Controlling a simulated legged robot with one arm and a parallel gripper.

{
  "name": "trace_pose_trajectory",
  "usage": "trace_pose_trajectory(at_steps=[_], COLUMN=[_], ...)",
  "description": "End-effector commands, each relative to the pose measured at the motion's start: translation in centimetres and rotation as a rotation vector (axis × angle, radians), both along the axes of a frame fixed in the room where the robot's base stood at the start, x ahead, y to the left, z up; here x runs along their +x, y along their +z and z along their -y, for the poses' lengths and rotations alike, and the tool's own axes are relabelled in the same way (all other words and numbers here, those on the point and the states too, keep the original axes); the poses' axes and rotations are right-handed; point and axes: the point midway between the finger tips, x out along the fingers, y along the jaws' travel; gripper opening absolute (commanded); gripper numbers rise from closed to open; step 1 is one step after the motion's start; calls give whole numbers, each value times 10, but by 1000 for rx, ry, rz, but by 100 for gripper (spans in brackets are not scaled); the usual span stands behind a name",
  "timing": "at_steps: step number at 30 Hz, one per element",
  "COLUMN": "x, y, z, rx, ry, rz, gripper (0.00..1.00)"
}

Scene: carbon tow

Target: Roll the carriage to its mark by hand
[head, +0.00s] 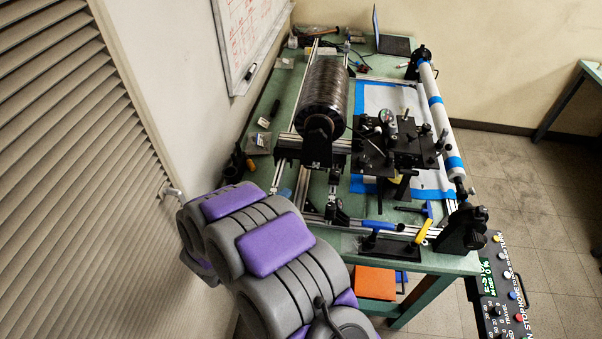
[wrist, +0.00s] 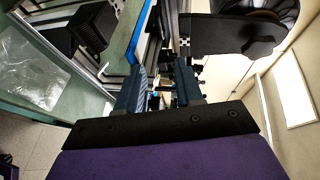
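The carriage, as far as I can tell, is the black plate assembly (head: 405,147) with knobs and a round dial on top, at mid-table in the head view. It stands between the dark tow spool (head: 323,100) and the long white roller (head: 437,110) with blue bands. I cannot make out its mark. My gripper (wrist: 160,82) shows in the wrist view as two blue fingers standing apart, with rails and small fittings visible beyond the gap. Nothing is clearly held. In the head view my arm covers the table's near left corner, and my gripper is hidden.
The green table (head: 455,262) carries rails, a yellow-handled tool (head: 423,231) and a blue-handled one (head: 384,226) at its near edge. A control panel (head: 503,290) stands at the lower right. A wall and shutter are close on the left. Floor to the right is clear.

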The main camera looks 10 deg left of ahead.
Motion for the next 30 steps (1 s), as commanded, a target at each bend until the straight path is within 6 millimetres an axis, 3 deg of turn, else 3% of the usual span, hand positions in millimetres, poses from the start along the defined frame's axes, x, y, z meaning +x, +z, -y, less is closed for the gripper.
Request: trace_pose_trajectory(at_steps=[8,30], x=[26,139], y=[-10,-35], z=[7,60], rx=[-10,-7], ry=[-4,-2], rz=[0,0], gripper=[36,36])
